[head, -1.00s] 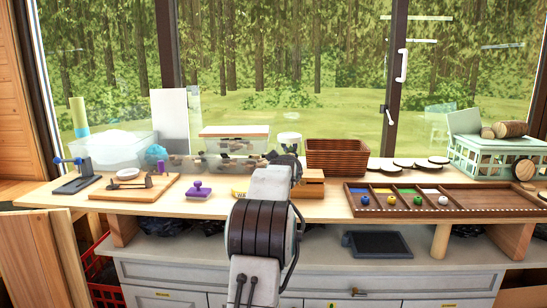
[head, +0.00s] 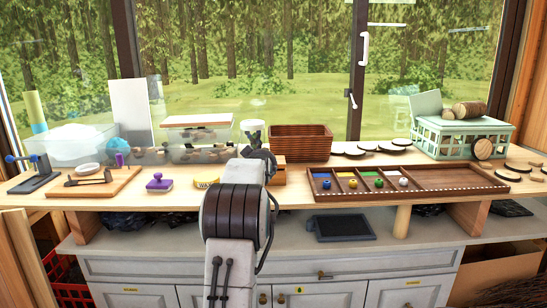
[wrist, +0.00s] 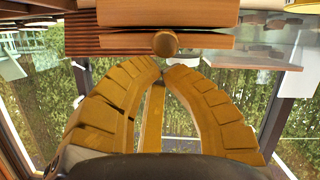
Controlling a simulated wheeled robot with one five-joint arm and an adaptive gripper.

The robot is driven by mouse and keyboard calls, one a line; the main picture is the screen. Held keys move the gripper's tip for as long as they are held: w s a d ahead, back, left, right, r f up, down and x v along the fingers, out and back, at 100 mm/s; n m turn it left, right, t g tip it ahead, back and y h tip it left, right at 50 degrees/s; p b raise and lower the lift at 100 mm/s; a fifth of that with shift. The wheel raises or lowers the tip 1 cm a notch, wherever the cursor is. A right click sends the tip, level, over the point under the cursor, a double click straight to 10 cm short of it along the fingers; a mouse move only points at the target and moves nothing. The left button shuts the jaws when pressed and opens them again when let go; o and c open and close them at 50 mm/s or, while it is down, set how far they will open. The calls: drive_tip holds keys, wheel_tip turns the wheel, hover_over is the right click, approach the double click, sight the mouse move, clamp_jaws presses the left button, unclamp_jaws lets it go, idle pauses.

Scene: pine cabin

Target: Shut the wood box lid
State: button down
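The wood box (head: 280,176) stands on the workbench, mostly hidden behind my arm in the head view. In the wrist view, which looks upside down, the box (wrist: 170,14) shows as two wooden bands with a dark gap between them. A round wooden knob (wrist: 165,43) sits on the band nearer my gripper. My gripper (wrist: 162,68) has its fingertips almost together, just short of the knob in the picture. No held object is clear; contact with the box cannot be told. In the head view my gripper (head: 258,153) is dark and partly hidden by the arm.
A brown wicker basket (head: 302,143) stands behind and right of the box. A clear container (head: 197,140) is behind to the left.

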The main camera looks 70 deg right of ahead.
drive_tip(key=b, duration=0.1)
drive_tip(key=w+f+b, duration=0.1)
drive_tip(key=b, duration=0.1)
drive_tip(key=shift+a+f, duration=0.25)
drive_tip(key=shift+a, duration=0.15)
drive_tip(key=b, duration=0.3)
drive_tip(key=shift+s+a+f+h+b, duration=0.1)
drive_tip(key=shift+f+h+b, duration=0.2)
drive_tip(key=shift+f+h, duration=0.1)
drive_tip(key=shift+s+d+r, duration=0.25)
drive_tip(key=shift+s+d, duration=0.05)
drive_tip(key=shift+s, duration=0.25)
drive_tip(key=shift+r, duration=0.1)
